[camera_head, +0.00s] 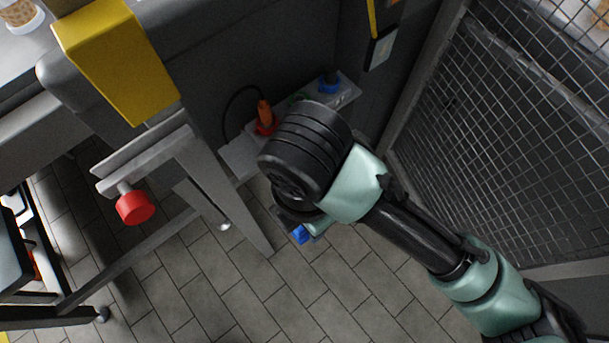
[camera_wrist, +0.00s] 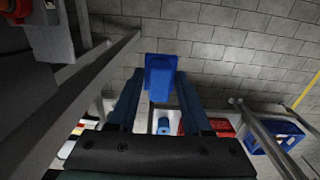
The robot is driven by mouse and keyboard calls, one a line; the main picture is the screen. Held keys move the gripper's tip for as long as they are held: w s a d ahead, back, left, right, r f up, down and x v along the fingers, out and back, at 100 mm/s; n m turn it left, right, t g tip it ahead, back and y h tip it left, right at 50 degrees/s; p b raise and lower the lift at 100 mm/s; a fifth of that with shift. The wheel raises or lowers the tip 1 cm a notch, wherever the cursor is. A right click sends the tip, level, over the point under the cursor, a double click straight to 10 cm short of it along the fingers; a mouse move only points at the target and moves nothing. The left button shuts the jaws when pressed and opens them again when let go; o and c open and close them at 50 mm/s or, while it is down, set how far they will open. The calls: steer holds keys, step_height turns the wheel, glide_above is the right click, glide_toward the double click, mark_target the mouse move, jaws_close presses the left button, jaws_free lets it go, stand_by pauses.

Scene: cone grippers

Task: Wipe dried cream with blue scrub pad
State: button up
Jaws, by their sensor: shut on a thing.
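My gripper (camera_wrist: 159,86) shows in the wrist view with its two dark fingers shut on the blue scrub pad (camera_wrist: 160,68). The pad sticks out past the fingertips, over grey tiles. In the head view my arm's end hides most of the gripper, and a small blue patch (camera_head: 300,234) shows just below the wrist; it looks like the pad. I cannot make out any dried cream in either view.
A grey machine with a yellow panel (camera_head: 118,62) and a red knob (camera_head: 135,207) stands left of my arm. A wire mesh fence (camera_head: 500,120) is at the right. The tiled floor (camera_head: 330,290) below is clear. The wrist view shows a blue crate (camera_wrist: 277,137) at right.

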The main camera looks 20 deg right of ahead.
steer(key=shift+c, duration=0.7)
steer(key=shift+w+d, duration=0.15)
steer(key=shift+w, duration=0.25)
steer(key=w+d+r+m+t+y+b, duration=0.2)
steer(key=w+d+m+y+b, duration=0.25)
steer(key=w+d, duration=0.3)
steer(key=w+d+r+m+t+y+b, duration=0.2)
steer(key=w+d+m+t+y+b, duration=0.25)
steer(key=w, duration=0.45)
steer(key=s+d+f+m+t+h+b, duration=0.15)
steer(key=d+f+m+t+b, duration=0.3)
steer(key=d, duration=0.45)
steer(key=d+f+m+t+h+b, duration=0.2)
steer(key=d+f+m+t+b, duration=0.3)
steer(key=d, duration=0.5)
steer(key=w+a+t+p, duration=0.1)
steer(key=w+a, duration=0.1)
steer(key=w, duration=0.3)
steer(key=shift+w+a+r, duration=0.15)
steer(key=shift+w+r, duration=0.15)
steer(key=shift+r, duration=0.1)
steer(key=shift+n, duration=0.25)
steer(key=shift+b+x, duration=0.6)
steer(key=shift+x, duration=0.35)
